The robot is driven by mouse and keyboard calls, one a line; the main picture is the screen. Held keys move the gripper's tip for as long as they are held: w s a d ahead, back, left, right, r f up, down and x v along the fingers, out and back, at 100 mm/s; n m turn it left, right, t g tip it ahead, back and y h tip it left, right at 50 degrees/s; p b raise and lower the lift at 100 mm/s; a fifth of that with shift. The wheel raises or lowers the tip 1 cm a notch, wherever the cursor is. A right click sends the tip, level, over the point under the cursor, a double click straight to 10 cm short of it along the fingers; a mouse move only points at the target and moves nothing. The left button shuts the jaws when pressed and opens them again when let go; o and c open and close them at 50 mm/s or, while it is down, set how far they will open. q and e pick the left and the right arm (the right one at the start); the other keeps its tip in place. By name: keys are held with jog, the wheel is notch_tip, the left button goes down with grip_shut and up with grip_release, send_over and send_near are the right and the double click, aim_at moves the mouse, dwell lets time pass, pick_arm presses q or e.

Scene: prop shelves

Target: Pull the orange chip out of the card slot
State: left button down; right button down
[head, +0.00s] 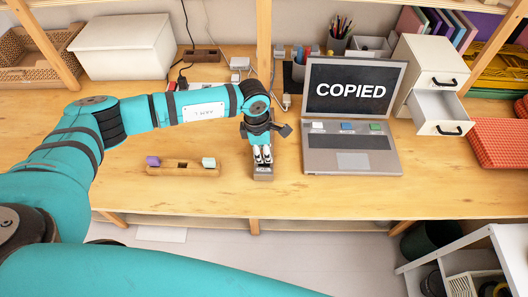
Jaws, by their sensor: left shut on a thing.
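My left gripper (263,157) points down at a small grey-brown block (263,174), which looks like the card slot, on the wooden table. Its fingers are shut at the top of the block, on something small between them. No orange shows in the head view; the orange chip is hidden by the fingers or too small to see. I cannot tell how deep it sits in the slot. My right gripper is not in view.
A wooden holder (183,171) with a purple and a whitish piece stands left of the block. A laptop (350,160) reading "COPIED" stands to the right. A white drawer unit (425,75) has a drawer open. The table's front edge (300,212) is close.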

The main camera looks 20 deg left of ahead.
pick_arm(q)
jog(key=shift+r, duration=0.15)
dwell(0.4)
jog(key=shift+r+p, duration=0.35)
jog(key=shift+r, duration=0.3)
jog(key=shift+r+p, duration=0.7)
jog(key=shift+r, duration=0.6)
jog(key=shift+r, duration=0.15)
jog(key=shift+r+p, duration=0.9)
jog(key=shift+r, duration=0.95)
